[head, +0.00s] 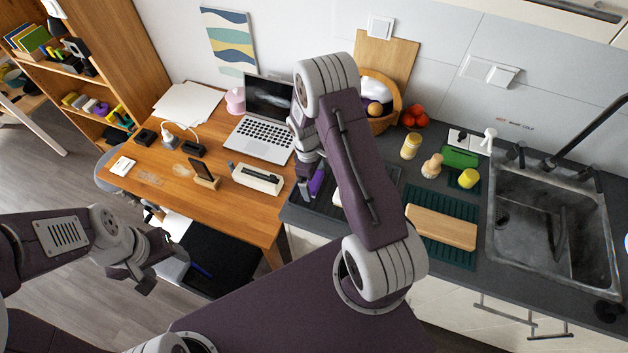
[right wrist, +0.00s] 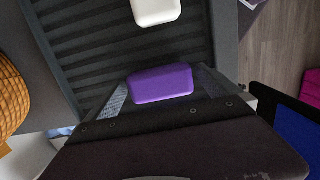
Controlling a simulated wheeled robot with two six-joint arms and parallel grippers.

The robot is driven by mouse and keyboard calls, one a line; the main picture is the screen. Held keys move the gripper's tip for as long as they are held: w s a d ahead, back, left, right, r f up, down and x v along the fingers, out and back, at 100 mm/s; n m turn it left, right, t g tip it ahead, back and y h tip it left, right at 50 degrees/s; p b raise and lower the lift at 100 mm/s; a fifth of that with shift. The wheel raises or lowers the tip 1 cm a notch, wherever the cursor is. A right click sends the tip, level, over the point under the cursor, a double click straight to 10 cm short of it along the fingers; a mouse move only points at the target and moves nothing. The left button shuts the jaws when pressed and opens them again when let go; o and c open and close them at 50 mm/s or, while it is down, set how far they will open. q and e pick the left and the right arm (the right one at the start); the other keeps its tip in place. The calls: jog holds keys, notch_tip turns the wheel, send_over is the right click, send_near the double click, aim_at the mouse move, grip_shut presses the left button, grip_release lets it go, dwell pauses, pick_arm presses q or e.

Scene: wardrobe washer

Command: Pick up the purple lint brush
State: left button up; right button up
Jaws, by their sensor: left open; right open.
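The purple lint brush (head: 317,181) lies on a dark ribbed mat at the left end of the counter, partly hidden by my right arm. In the right wrist view its purple block (right wrist: 160,84) sits between the two fingers. My right gripper (right wrist: 162,92) is open, with a finger on either side of the brush; I cannot tell whether they touch it. In the head view my right gripper (head: 308,184) points down at the brush. My left gripper (head: 155,268) is open and empty, low at the left, away from the counter.
A white block (right wrist: 155,10) lies on the mat near the brush. A wicker basket (head: 384,122) stands behind. The wooden desk (head: 225,205) with a laptop (head: 262,135) adjoins at left. A cutting board (head: 441,227) and the sink (head: 548,225) are to the right.

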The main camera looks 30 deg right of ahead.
aim_at(315, 179)
jog(key=shift+f, duration=0.2)
jog(key=c, duration=1.3)
jog(key=shift+r, duration=0.5)
notch_tip(315, 179, up, 3)
jog(key=shift+w+f+b, duration=0.1)
jog(key=shift+b, duration=0.65)
jog(key=s+d+r+b, duration=0.1)
jog(key=s+d+r, duration=0.1)
jog(key=s, duration=0.3)
jog(key=s+d+r, duration=0.2)
jog(key=s+r, duration=0.3)
jog(key=s, duration=0.1)
jog(key=shift+d+r+b, duration=0.15)
jog(key=shift+d+b, duration=0.2)
jog(key=shift+b, duration=0.05)
